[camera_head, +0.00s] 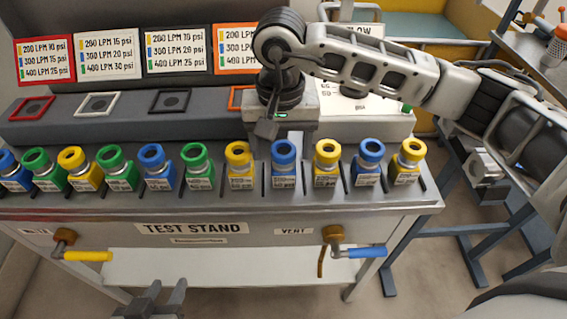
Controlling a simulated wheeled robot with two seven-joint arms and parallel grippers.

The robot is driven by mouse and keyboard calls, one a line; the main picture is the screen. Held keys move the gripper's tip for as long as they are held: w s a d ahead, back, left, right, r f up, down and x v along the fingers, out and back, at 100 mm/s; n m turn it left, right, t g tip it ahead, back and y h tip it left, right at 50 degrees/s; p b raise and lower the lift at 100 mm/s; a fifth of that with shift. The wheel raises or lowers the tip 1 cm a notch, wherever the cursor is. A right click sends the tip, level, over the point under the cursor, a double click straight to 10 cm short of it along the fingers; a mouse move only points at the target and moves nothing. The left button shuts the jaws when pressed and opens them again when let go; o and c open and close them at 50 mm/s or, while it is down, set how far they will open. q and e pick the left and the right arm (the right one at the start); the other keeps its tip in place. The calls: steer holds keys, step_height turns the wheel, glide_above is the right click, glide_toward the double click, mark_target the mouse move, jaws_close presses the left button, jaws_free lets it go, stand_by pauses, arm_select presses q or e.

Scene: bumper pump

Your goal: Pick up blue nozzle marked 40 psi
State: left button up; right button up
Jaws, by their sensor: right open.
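A row of nozzles with blue, green and yellow rings stands in the test stand (215,232). Blue ones are at the far left (14,172), left of centre (157,167), near the middle (284,166) and towards the right (369,163). Their small labels are too blurred to read, so I cannot tell which is marked 40 psi. My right gripper (266,130) is open and empty, pointing down above and behind the row, between a yellow nozzle (239,166) and the middle blue one. My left gripper (157,298) is low at the bottom edge, fingers apart, empty.
Four pressure charts (110,52) stand behind the row, with coloured square frames on the grey ledge (60,128). A yellow-handled valve (88,256) and a blue-handled valve (366,252) stick out from the stand's front. A blue-legged bench stands at the right.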

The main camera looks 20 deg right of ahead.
mark_target(283, 166)
steer(key=f, duration=0.4)
steer(key=shift+s+d+f+p, duration=0.15)
steer(key=shift+s+p, duration=0.05)
steer(key=shift+p, duration=0.2)
steer(key=shift+f, duration=0.55)
steer(key=c, duration=1.2)
